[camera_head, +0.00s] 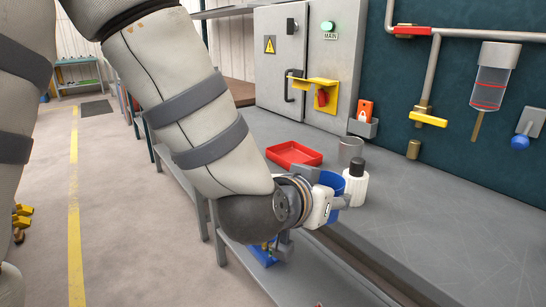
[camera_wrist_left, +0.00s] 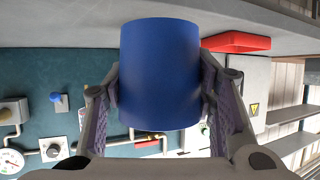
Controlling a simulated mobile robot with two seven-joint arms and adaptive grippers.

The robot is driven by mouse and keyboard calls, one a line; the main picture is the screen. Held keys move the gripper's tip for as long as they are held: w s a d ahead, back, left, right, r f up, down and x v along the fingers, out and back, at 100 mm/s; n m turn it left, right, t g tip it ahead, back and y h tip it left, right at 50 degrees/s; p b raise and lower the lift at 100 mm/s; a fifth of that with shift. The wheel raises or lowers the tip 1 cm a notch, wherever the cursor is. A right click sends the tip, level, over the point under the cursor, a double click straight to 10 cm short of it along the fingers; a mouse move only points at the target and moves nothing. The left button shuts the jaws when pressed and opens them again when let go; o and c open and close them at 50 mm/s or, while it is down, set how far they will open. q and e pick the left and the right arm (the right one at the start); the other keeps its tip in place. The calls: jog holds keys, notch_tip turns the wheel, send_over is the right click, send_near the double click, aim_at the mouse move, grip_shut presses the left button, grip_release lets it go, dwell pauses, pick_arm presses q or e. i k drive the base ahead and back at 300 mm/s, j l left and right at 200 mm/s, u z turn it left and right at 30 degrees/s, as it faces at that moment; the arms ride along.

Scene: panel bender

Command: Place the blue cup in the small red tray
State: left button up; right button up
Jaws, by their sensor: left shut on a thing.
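The blue cup (camera_head: 331,181) is between the fingers of my left gripper (camera_head: 342,200), at the near edge of the grey bench. In the left wrist view the blue cup (camera_wrist_left: 160,75) fills the middle, with a finger of the left gripper (camera_wrist_left: 160,92) against each side. In the head view the gripper partly hides the cup, and I cannot tell its height above the bench. The small red tray (camera_head: 292,163) lies on the bench behind and left of the cup, and looks empty. The tray also shows in the left wrist view (camera_wrist_left: 237,42). My right gripper is not in view.
A white bottle with a black cap (camera_head: 356,187) stands close behind the cup. A grey metal cylinder (camera_head: 350,151) stands between bottle and tray. A grey electrical cabinet (camera_head: 310,65) is behind the tray. The bench (camera_head: 440,225) is clear to the right.

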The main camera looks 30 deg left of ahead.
aim_at(293, 159)
jog(key=i+j, duration=0.15)
jog(key=j, duration=0.2)
jog(key=i+j, duration=0.1)
jog(key=j, duration=0.25)
jog(key=i+j, duration=0.15)
jog(key=j, duration=0.2)
jog(key=i+j, duration=0.1)
jog(key=i+z, duration=0.05)
jog(key=i, duration=0.05)
